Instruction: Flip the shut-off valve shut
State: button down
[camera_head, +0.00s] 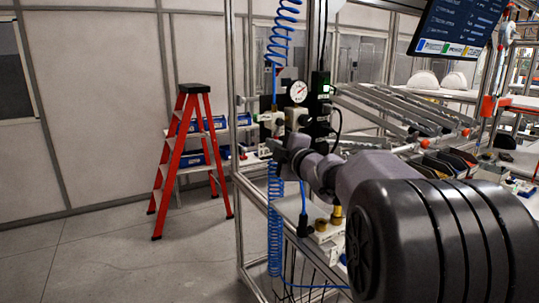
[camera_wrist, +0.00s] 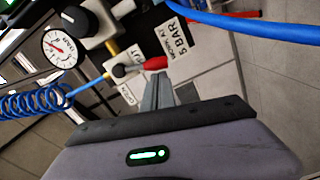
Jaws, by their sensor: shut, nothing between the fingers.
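The shut-off valve (camera_wrist: 122,70) is a pale block on the air line in the wrist view, with a short red lever (camera_wrist: 155,63) pointing right from it. My gripper (camera_wrist: 160,80) is shut and empty, its grey fingertips just below the red lever in the wrist view. I cannot tell whether they touch it. In the head view my gripper (camera_head: 277,150) is in front of the air unit, below the gauge, and the arm hides part of the fittings. The valve lever is not clear there.
A round pressure gauge (camera_wrist: 60,48) and a "5 BAR" label (camera_wrist: 174,38) are close to the valve. A coiled blue hose (camera_wrist: 35,102) runs at left, and a straight blue hose (camera_wrist: 255,27) crosses the upper right. A red stepladder (camera_head: 190,150) stands left of the frame.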

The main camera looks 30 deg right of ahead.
jog(key=shift+d+f+n+b, duration=0.25)
jog(key=shift+d+n+b, duration=0.15)
jog(key=shift+n+b, duration=0.35)
jog(key=shift+d+f+n+b, duration=0.25)
jog(key=shift+d+n+b, duration=0.25)
jog(key=shift+n, duration=0.35)
jog(key=shift+a, duration=0.1)
